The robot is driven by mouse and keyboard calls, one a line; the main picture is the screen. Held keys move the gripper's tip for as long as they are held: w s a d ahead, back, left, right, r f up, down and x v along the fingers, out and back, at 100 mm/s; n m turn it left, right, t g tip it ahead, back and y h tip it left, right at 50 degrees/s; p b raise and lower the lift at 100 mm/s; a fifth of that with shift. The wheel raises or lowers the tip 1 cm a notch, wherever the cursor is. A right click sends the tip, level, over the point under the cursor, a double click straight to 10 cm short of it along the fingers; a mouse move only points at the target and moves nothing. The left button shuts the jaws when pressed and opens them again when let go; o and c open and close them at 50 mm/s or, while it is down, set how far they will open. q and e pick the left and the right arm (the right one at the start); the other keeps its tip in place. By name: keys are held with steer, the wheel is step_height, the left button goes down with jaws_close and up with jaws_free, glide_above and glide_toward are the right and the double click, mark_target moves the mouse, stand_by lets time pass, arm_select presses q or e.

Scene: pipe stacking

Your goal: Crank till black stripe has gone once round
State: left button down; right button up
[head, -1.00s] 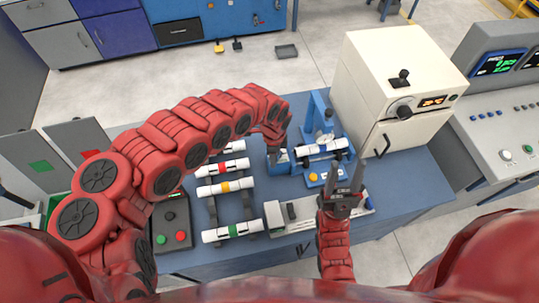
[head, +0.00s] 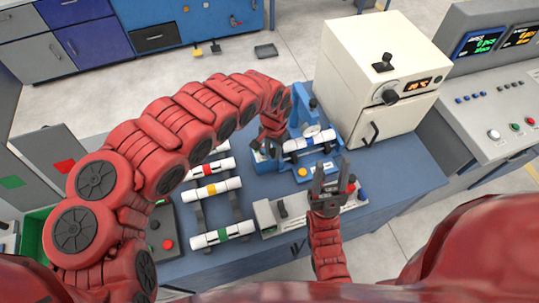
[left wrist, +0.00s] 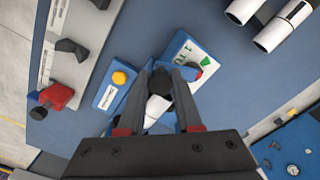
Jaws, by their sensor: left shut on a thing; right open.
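The blue crank device (head: 302,118) stands near the back of the bench, with a white pipe (head: 310,140) lying across it. Dark marks show on the pipe, but which one is the black stripe is too small to tell. My left gripper (head: 267,150) is at the device's left side, its fingertips partly hidden. In the left wrist view its fingers are shut on a black crank knob (left wrist: 160,84). The white pipe end (left wrist: 158,107) shows behind the fingers. My right gripper (head: 330,172) is open and empty, in front of the device.
White pipes with red, yellow and green bands lie on a dark rack (head: 205,211) to the left. A yellow button (left wrist: 118,78) sits on the device's base. A cream oven-like box (head: 378,75) stands behind right. A button box (head: 165,235) is at front left.

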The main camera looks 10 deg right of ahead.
arm_select(q)
steer(key=shift+w+d+f+n+b, duration=0.2)
steer(key=shift+w+d+n+b, duration=0.15)
steer(key=shift+n+b, duration=0.5)
steer(key=n+b, duration=0.2)
steer(key=w+d+n+b, duration=0.1)
steer(key=n+b, duration=0.1)
steer(key=w+n+b, duration=0.1)
steer(key=n+b, duration=0.1)
steer(key=shift+d+b, duration=0.3)
steer(key=shift+b, duration=0.1)
steer(key=shift+w+r+n+b, duration=0.1)
steer(key=shift+w+n+b, duration=0.15)
steer(key=shift+n+b, duration=0.35)
steer(key=shift+w+n+b, duration=0.25)
steer(key=shift+n+b, duration=0.05)
steer(key=shift+n, duration=0.45)
steer(key=shift+w+r+n, duration=0.1)
steer(key=shift+w+n, duration=0.1)
steer(key=shift+n, duration=0.2)
steer(key=c, duration=0.6)
jaws_free()
